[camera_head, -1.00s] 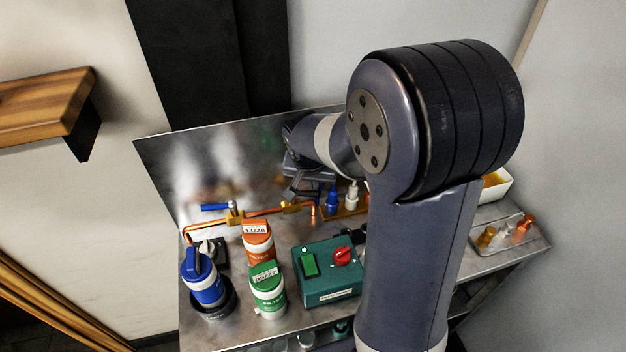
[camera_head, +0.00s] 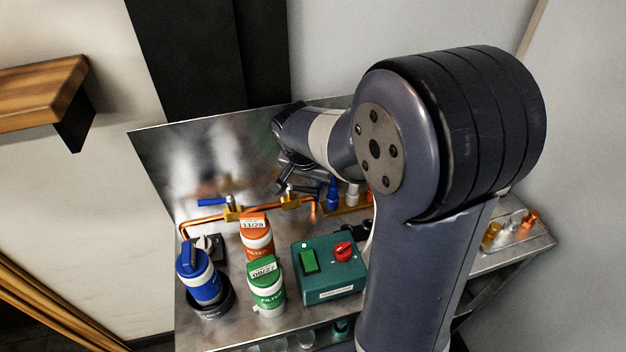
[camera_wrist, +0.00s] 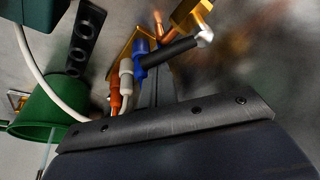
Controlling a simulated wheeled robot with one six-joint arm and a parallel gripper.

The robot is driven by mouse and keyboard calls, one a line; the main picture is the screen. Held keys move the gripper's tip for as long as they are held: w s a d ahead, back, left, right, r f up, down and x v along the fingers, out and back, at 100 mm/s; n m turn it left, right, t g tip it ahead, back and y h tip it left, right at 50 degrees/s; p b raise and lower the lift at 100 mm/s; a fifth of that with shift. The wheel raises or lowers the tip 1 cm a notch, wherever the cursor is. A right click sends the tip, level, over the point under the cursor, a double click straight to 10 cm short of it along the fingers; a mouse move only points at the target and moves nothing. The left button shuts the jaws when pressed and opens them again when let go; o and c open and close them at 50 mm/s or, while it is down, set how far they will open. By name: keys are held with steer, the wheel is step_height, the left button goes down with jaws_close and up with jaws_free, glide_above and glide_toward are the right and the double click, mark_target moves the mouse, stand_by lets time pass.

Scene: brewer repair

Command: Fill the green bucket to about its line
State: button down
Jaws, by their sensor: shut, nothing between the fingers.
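The green bucket (camera_wrist: 35,108) shows at the left of the wrist view, partly cut off by my wrist. Its fill line and liquid level cannot be made out. In the head view I cannot make out the bucket; my arm covers that area. My gripper (camera_wrist: 156,88) is shut and empty, beside a blue-bodied piece (camera_wrist: 145,58) and a black rod with a silver end (camera_wrist: 172,50). In the head view my gripper (camera_head: 292,180) is above the copper pipe (camera_head: 270,211); contact cannot be told.
A blue valve handle (camera_head: 212,202) sits on the pipe's left. Orange (camera_head: 256,240) and green (camera_head: 266,290) filters, a blue canister (camera_head: 200,280) and a green switch box (camera_head: 330,270) crowd the bench front. A tray of small parts (camera_head: 510,238) is at the right.

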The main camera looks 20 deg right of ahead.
steer(key=shift+s+a+f+m+g+h+b, duration=0.15)
steer(key=shift+s+m+b, duration=0.1)
steer(key=shift+m+b, duration=0.35)
steer(key=shift+s+a+f+m+g+h+b, duration=0.15)
steer(key=shift+s+m+b, duration=0.1)
steer(key=shift+m+b, duration=0.3)
steer(key=a+m+b, duration=0.1)
steer(key=m, duration=0.1)
steer(key=s+a+m+g, duration=0.1)
steer(key=m, duration=0.1)
steer(key=s+a+m+g+h+b, duration=0.1)
steer(key=m, duration=0.2)
steer(key=shift+r+b, duration=0.25)
steer(key=shift+b, duration=0.1)
steer(key=shift+a+r, duration=0.1)
